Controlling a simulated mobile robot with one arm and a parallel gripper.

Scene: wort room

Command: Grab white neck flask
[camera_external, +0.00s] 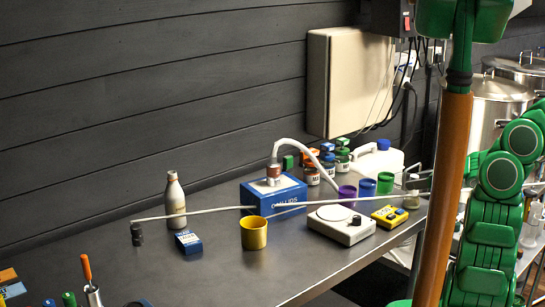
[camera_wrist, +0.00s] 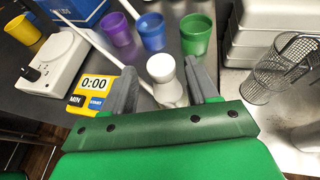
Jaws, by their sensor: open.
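The white neck flask (camera_wrist: 163,70) stands near the table's front right edge, with a round white top and a paler body below. In the external view the flask (camera_external: 411,197) is small, just left of the brown column. My gripper (camera_wrist: 160,80) is open in the wrist view, with one grey finger on each side of the flask. I cannot tell whether either finger touches it. The flask's lower body is partly hidden by my gripper. In the external view my gripper is mostly hidden behind the brown column.
A yellow timer (camera_wrist: 93,89) sits close left of the flask. Purple (camera_wrist: 117,29), blue (camera_wrist: 151,32) and green (camera_wrist: 195,34) cups stand behind it. A white scale (camera_external: 341,225) is farther left. A thin pale rod (camera_wrist: 88,38) crosses beside the timer. A wire basket (camera_wrist: 268,82) is at right.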

